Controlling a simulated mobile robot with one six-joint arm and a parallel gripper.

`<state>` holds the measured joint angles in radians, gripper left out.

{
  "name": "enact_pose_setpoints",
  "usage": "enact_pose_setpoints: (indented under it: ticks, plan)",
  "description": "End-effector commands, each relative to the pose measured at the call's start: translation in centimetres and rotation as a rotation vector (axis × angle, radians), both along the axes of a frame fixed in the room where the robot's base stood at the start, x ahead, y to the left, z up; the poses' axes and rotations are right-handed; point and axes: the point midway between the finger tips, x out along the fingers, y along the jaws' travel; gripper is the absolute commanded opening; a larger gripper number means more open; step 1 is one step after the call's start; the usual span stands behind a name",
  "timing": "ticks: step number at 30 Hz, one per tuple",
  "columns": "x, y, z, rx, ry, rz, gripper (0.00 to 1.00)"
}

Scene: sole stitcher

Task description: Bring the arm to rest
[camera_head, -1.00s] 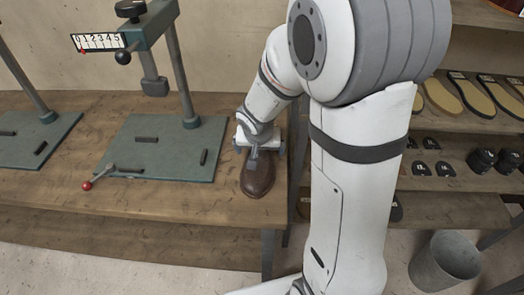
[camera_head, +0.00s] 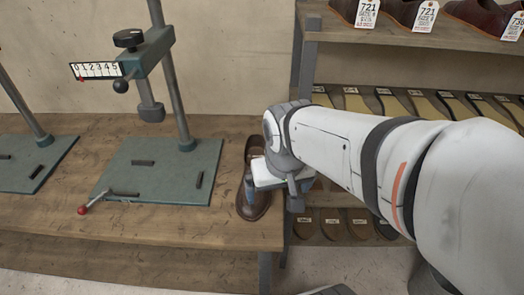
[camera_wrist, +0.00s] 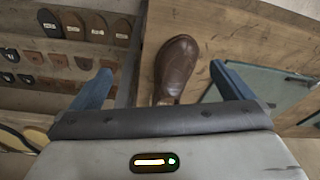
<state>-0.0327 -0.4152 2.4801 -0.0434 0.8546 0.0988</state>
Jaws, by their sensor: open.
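My gripper (camera_head: 270,190) hangs over the right end of the wooden bench, with my arm coming in from the right.
A green-based press (camera_head: 165,170) with a numbered scale and a red-knobbed lever (camera_head: 83,209) stands left of the shoe on the bench (camera_head: 150,232). Shelves at right hold tagged shoes (camera_head: 410,12), soles (camera_head: 430,108) and heel pieces (camera_head: 332,222). A second press base (camera_head: 30,165) is at far left.

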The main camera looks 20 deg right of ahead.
Motion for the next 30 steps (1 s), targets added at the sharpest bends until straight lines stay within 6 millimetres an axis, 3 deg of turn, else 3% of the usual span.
enact_pose_setpoints:
  ticks: [4, 15, 21, 30]
  plan:
    - [-1.7, -0.3, 0.4, 0.016, 0.013, 0.038, 1.00]
    - [-1.7, -0.2, 0.4, 0.016, 0.015, 0.045, 1.00]
    - [-1.9, -0.3, 3.7, 0.014, 0.003, 0.046, 1.00]
    - [-1.9, -0.3, 3.7, 0.014, 0.003, 0.046, 1.00]
